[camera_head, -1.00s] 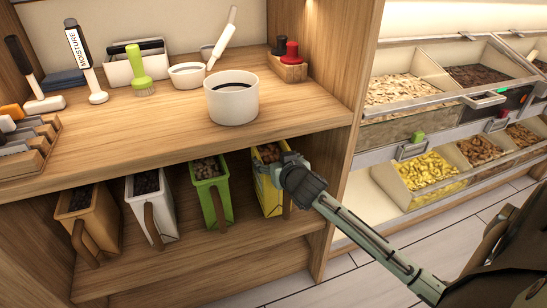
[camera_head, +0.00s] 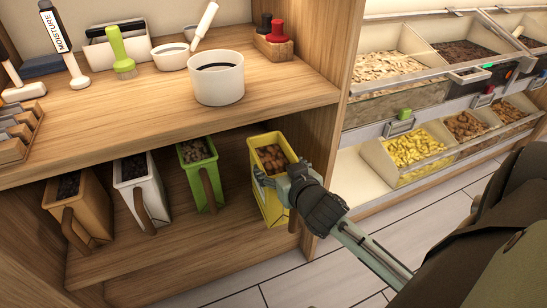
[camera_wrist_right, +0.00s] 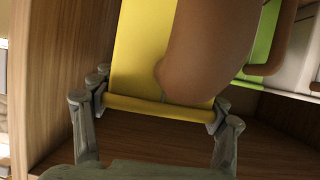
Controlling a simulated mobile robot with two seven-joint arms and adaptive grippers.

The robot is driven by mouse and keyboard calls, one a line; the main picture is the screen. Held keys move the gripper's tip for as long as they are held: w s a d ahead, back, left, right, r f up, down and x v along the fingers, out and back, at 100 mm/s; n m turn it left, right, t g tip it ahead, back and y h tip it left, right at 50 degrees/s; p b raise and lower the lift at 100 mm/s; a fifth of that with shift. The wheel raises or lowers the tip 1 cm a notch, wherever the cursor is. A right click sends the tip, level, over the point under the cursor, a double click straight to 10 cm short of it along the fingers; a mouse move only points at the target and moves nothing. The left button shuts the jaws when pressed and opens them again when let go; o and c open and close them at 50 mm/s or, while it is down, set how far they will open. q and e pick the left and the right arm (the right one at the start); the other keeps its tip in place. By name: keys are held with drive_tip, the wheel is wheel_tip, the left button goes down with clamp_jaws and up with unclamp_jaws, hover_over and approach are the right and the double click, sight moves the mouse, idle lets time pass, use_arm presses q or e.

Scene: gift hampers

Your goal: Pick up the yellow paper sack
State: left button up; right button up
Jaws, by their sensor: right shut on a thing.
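The yellow paper sack (camera_head: 272,205) is full of brown nuts and is at the right end of the lower shelf, near its front edge. My right gripper (camera_head: 282,180) is shut on the sack, with its fingers across the near side. In the right wrist view, the fingers (camera_wrist_right: 158,108) grip both sides of the yellow sack (camera_wrist_right: 138,50), and a brown handle hangs down in front of it. Whether the sack's bottom touches the shelf is hard to tell. My left gripper is not in view.
A green sack (camera_head: 213,185), a white sack (camera_head: 157,198) and an orange sack (camera_head: 95,210) stand to the left on the lower shelf. The upper shelf (camera_head: 165,105) overhangs them. A wooden side panel (camera_head: 330,130) stands close on the right. Floor tiles are clear in front.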

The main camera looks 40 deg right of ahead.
drive_tip(key=shift+s+a+r, duration=0.1)
drive_tip(key=shift+s+a, duration=0.15)
drive_tip(key=shift+s, duration=0.55)
drive_tip(key=shift+s+a+r, duration=0.1)
drive_tip(key=shift+s+a, duration=0.15)
drive_tip(key=shift+s, duration=0.55)
drive_tip(key=shift+s+a+r, duration=0.1)
drive_tip(key=shift+s+a, duration=0.15)
drive_tip(key=shift+s, duration=0.65)
